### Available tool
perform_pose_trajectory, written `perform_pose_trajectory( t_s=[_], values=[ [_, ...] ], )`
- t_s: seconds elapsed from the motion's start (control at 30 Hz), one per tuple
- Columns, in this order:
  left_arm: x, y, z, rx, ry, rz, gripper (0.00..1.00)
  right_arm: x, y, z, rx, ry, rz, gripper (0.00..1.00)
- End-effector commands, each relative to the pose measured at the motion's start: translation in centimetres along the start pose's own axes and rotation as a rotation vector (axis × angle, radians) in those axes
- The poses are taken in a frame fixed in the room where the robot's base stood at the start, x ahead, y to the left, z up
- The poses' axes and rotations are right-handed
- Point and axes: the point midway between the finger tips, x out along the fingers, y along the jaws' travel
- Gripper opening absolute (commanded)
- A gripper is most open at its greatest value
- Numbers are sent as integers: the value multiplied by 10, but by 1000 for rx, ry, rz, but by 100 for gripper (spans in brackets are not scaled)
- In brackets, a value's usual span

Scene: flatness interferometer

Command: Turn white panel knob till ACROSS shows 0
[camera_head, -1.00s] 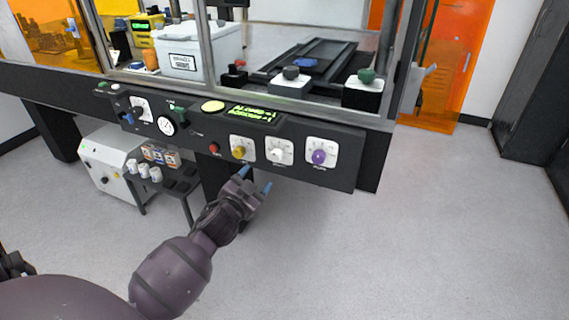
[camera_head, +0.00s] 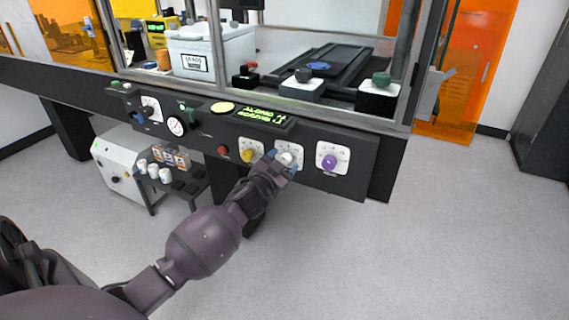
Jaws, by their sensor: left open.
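The white knob (camera_head: 287,157) sits on a white square plate on the black front panel (camera_head: 355,185), between a yellow knob (camera_head: 247,156) and a purple knob (camera_head: 329,162). My left gripper (camera_head: 282,161) is open at the white knob, with one blue fingertip to its upper left and the other to its lower right. I cannot tell whether the fingers touch it. The gripper hides the lower part of the plate. The display (camera_head: 262,115) above shows ALONG and ACROSS in green, but their values are too small to read surely. My right gripper is not in view.
A red button (camera_head: 223,150), a round dial (camera_head: 176,126) and a green switch (camera_head: 187,107) are farther left on the panel. Behind the frame stand a white box (camera_head: 205,55) and black blocks with knobs. The floor (camera_head: 400,260) at right is clear.

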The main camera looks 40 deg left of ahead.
Motion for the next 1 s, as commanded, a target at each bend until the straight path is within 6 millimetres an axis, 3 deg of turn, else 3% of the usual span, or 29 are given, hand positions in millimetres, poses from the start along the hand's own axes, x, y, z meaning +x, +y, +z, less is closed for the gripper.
perform_pose_trajectory(
  t_s=[0.37,0.7,1.0],
  values=[
    [6,0,-1,-1,0,-1,63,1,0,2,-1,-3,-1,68],
    [5,0,-1,-1,0,-1,14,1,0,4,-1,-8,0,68],
    [6,-1,-2,36,1,-1,14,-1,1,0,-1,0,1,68]
  ],
)
